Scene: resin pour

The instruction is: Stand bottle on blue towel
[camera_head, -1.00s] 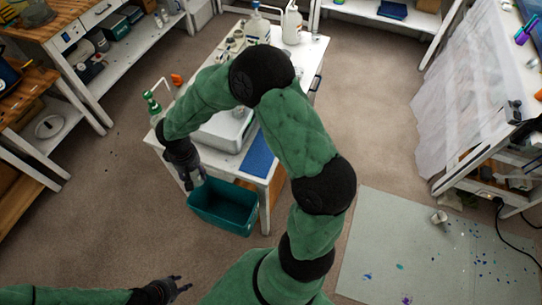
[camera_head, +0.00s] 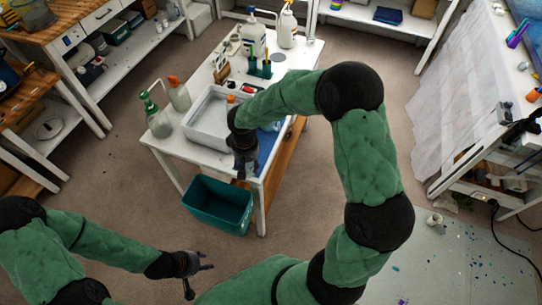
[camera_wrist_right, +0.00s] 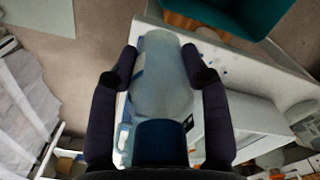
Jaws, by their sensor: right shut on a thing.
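My right gripper (camera_head: 243,172) is above the near right part of the white table, by the blue towel (camera_head: 266,148). The arm and gripper cover part of the towel. In the right wrist view, the right gripper (camera_wrist_right: 161,65) is shut on a pale, translucent bottle (camera_wrist_right: 163,85) with a dark blue-teal end (camera_wrist_right: 160,135) towards the palm. The fingers lie along both its sides. In the head view the bottle is mostly hidden, and I cannot tell whether it touches the towel. My left gripper (camera_head: 199,278) is open and empty, low in front of the table.
A white tray (camera_head: 193,135) sits on the table left of the towel. A green-topped pump bottle (camera_head: 158,122) and an orange-topped bottle (camera_head: 179,97) stand to its left. A teal bin (camera_head: 217,220) is on the floor below the table's front edge.

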